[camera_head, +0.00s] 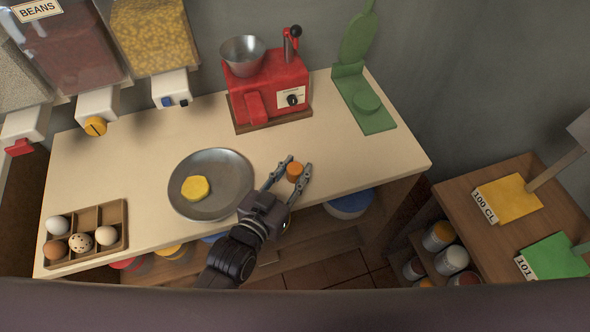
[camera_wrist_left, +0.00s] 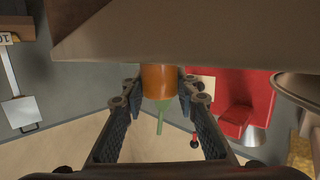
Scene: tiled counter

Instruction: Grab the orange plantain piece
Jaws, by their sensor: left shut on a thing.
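The orange plantain piece (camera_head: 295,172) is a short orange cylinder at the right part of the counter. My left gripper (camera_head: 296,166) reaches over the counter's front edge, and its two fingertips are shut on the piece from both sides. In the left wrist view the orange piece (camera_wrist_left: 158,83) sits upright in the picture between the fingertips (camera_wrist_left: 160,88). I cannot tell whether it touches the counter. My right gripper is not in view.
A metal plate (camera_head: 234,166) with a yellow piece (camera_head: 195,187) lies left of my gripper. A red grinder (camera_head: 268,88) and green stand (camera_head: 362,98) are behind. An egg crate (camera_head: 89,217) stands front left. Bare counter (camera_head: 385,155) lies to the right.

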